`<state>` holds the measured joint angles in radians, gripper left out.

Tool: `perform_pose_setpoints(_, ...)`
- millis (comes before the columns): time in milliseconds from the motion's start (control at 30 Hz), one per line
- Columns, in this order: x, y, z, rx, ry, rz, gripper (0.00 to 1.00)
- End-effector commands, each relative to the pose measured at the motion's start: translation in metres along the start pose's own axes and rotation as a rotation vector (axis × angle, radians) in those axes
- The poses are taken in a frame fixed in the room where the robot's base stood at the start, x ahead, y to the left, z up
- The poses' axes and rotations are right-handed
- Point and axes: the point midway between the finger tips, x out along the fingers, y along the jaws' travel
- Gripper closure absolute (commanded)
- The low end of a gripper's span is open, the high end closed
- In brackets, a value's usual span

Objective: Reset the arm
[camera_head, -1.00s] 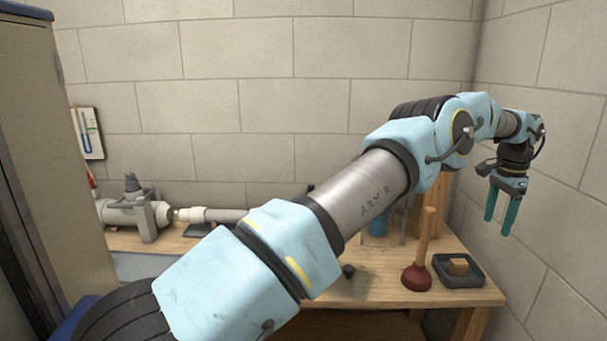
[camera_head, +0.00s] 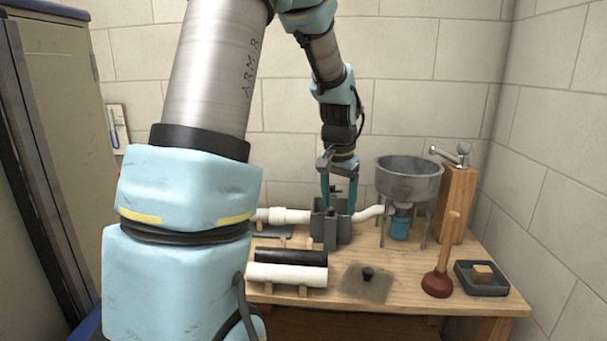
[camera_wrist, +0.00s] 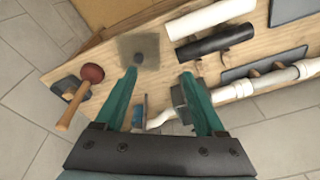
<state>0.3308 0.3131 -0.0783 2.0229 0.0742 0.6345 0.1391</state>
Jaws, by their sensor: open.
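My gripper (camera_head: 338,191) is open, with its two green fingers apart and pointing down. It hangs over the back of the workbench (camera_head: 415,293), at the grey upright holder on the white pipe line. In the wrist view my gripper (camera_wrist: 161,80) shows nothing between its fingertips. My arm is folded up and stretches across the left and top of the head view. Whether the fingers touch the grey holder (camera_head: 330,228) cannot be told.
A metal basin (camera_head: 408,178) and a wooden post with a tap (camera_head: 457,200) stand right of my gripper. A plunger (camera_head: 437,284) and a black tray (camera_head: 461,279) are at the front right. A black pipe (camera_head: 287,256) and a white pipe (camera_head: 287,274) lie front left. A cabinet (camera_head: 60,130) is at left.

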Motion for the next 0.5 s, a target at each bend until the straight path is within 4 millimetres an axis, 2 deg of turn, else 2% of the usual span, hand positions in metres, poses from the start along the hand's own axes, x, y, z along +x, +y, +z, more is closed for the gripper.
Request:
perform_pose_setpoints(33, -0.003, -0.015, 0.030, -0.073, 0.004, -0.008, 0.28)
perform_pose_setpoints(200, -0.006, -0.041, 0.102, -0.258, 0.024, -0.025, 0.28)
perform_pose_setpoints(500, -0.006, -0.051, 0.199, -0.503, 0.052, -0.048, 0.28)
